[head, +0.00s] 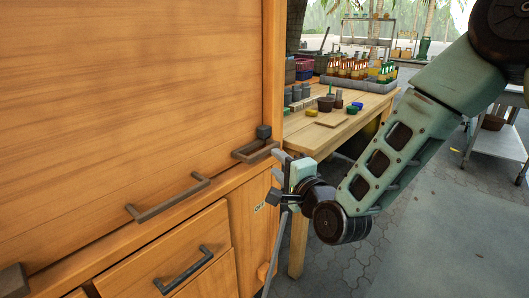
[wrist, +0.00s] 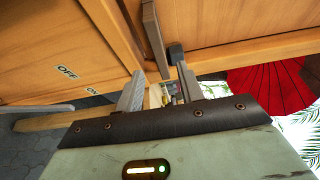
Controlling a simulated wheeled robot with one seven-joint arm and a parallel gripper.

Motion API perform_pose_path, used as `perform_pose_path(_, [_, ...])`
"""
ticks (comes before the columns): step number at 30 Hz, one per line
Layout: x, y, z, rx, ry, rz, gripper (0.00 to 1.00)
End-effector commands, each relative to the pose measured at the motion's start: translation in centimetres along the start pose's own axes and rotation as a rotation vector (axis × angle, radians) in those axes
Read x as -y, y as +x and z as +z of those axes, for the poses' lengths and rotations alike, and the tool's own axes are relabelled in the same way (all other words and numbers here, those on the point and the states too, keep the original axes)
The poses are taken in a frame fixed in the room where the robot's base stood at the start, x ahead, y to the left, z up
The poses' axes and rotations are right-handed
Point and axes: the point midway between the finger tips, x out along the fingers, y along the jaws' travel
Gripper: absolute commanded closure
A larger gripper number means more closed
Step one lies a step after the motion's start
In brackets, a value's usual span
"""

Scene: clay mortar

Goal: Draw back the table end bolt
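The table end bolt (head: 256,150) is a dark bracket with a square knob at the right end of the wooden cabinet's ledge, nearest the work table. In the wrist view a dark bar (wrist: 153,38) runs down toward the gap between my fingers, and a dark block shows by the right fingertip. My gripper (head: 276,176) is just below and right of the bolt, at the cabinet's corner. Its fingers (wrist: 160,75) are apart in the wrist view, with nothing clearly held. I cannot tell whether a finger touches the bolt.
The cabinet has a large wooden panel (head: 130,90), a handle (head: 168,197) and a drawer handle (head: 183,270). ON and OFF labels (wrist: 67,73) and a grey lever (wrist: 35,108) are near my gripper. A work table (head: 330,135) with bottles and pots stands behind. Paved floor is open at right.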

Motion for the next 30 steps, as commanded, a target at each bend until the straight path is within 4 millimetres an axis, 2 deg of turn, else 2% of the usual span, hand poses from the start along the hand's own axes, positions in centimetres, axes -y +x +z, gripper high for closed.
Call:
perform_pose_path(6, [0.0,4.4,0.1,0.000,0.000,-0.001,0.62])
perform_pose_path(12, [-0.1,6.9,0.0,-0.001,-0.001,0.001,0.62])
perform_pose_path(17, [0.0,7.7,0.0,0.000,-0.001,0.000,0.62])
perform_pose_path(25, [0.0,7.7,0.0,0.000,-0.001,0.001,0.62])
perform_pose_path(29, [0.0,7.7,0.0,0.000,-0.001,0.001,0.98])
perform_pose_path(30, [0.0,7.7,0.0,0.000,-0.001,0.001,1.00])
